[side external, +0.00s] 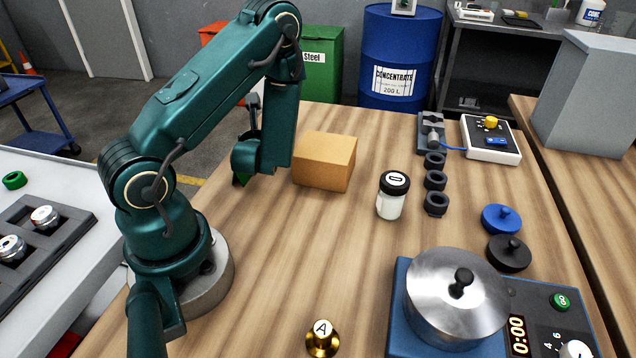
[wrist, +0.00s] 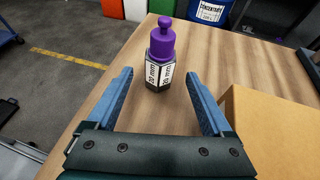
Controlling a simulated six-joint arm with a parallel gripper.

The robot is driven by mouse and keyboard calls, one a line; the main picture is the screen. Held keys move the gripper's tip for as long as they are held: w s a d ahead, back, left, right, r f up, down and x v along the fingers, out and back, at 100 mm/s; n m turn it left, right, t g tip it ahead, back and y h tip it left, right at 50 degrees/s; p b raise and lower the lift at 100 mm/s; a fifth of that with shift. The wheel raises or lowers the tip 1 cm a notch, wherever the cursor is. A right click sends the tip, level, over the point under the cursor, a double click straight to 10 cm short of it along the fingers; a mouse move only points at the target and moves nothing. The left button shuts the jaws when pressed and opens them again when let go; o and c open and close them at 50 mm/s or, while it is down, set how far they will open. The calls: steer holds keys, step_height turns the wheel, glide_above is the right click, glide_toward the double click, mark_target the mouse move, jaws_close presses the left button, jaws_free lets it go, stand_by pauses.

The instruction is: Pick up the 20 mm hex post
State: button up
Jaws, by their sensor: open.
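The 20 mm hex post (wrist: 159,58) stands upright on the wooden table in the wrist view. It has a purple knobbed top and a dark body with white "20 mm" labels. My gripper (wrist: 160,84) is open, its two blue fingers pointing toward the post, one to each side in the picture. The post shows beyond the fingertips, and nothing is between the fingers. In the side external view the post and my fingers are hidden behind my arm and the cardboard box.
The cardboard box (side external: 325,161) stands close to the right of my gripper; it also fills the right of the wrist view (wrist: 275,125). A white jar (side external: 391,195), dark rings (side external: 434,181) and a lidded pot (side external: 457,295) stand farther right. The table edge is near on the left.

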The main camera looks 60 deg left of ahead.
steer(key=shift+x, duration=2.55)
jaws_close()
steer(key=shift+r, duration=0.1)
